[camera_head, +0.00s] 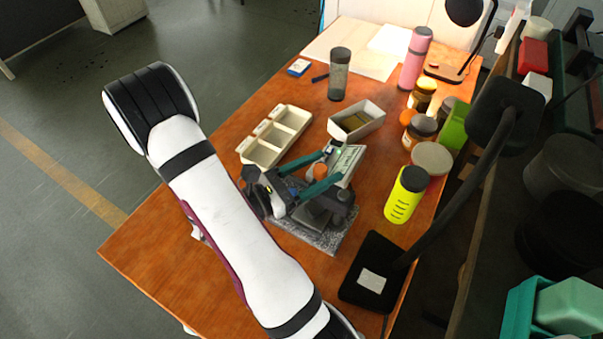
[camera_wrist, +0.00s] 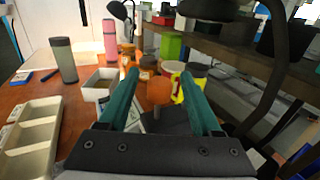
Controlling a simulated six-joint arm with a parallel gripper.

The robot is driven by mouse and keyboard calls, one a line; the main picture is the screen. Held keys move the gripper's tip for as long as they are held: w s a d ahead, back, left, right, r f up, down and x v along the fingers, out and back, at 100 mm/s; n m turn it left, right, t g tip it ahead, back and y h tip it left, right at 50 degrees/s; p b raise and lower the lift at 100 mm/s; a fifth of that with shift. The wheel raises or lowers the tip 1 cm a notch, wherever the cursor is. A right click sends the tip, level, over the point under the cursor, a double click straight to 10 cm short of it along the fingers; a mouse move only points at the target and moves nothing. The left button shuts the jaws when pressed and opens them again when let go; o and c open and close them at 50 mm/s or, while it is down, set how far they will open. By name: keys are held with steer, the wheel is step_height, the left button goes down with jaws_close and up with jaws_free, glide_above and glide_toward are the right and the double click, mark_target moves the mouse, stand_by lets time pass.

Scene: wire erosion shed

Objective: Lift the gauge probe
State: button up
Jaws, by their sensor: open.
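The gauge probe appears to be the orange rounded cap (camera_head: 320,171) on a dark grey device. In the wrist view the orange cap (camera_wrist: 160,91) shows between the two teal fingers, with a gap visible on each side. My gripper (camera_head: 331,163) is open around or just above the cap; I cannot tell the exact height. The fingers also show in the wrist view (camera_wrist: 160,73). The device stands on a speckled granite plate (camera_head: 325,243). The part under the cap is mostly hidden by my gripper.
A cream three-compartment tray (camera_head: 262,158) and a grey-white bin (camera_head: 357,121) lie close behind. A yellow-green bottle (camera_head: 405,195), several jars and a lamp (camera_head: 375,278) with a dark arm crowd the right side. The table's front left (camera_head: 150,250) is clear.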

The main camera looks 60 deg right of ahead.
steer(key=shift+a, duration=0.1)
steer(key=v, duration=1.5)
steer(key=shift+w+a, duration=0.2)
steer(key=shift+a, duration=0.15)
steer(key=s+a+r+m+t+y, duration=0.1)
steer(key=s+a+r+m+y, duration=0.2)
steer(key=s+a+m+y, duration=0.55)
steer(key=a+r+m+t+y, duration=0.1)
steer(key=a+m+t+y, duration=0.6)
steer(key=a+m+y, duration=0.1)
steer(key=shift+a+r+m+y, duration=0.25)
steer(key=shift+a+m+y, duration=0.1)
steer(key=shift+m+y, duration=0.4)
